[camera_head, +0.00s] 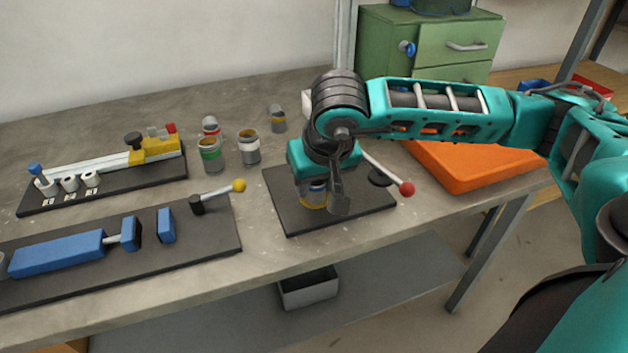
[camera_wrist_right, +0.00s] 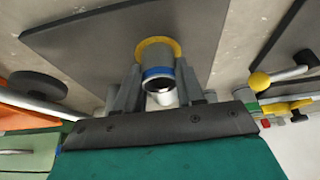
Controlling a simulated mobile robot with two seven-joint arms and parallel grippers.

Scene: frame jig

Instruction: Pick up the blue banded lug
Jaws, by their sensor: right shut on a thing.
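The blue banded lug (camera_head: 317,187) is a small grey cylinder with a blue band. In the right wrist view the lug (camera_wrist_right: 157,73) sits between my two grey fingers, beside or over a yellow ring (camera_wrist_right: 173,43) on the dark plate. My right gripper (camera_head: 316,193) points down over the dark plate (camera_head: 283,213) and is shut on the lug. The gripper and wrist partly hide the lug in the head view. I cannot tell whether the lug still touches the plate. My left gripper is not in view.
Lugs with green (camera_head: 210,156), white (camera_head: 249,149), red (camera_head: 211,126) and yellow (camera_head: 278,119) bands stand left of the arm. A red-knobbed lever (camera_head: 405,188) is close on the right. A yellow-knobbed lever (camera_head: 238,186) and blue clamp (camera_head: 60,253) lie left. An orange tray (camera_head: 470,175) is right.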

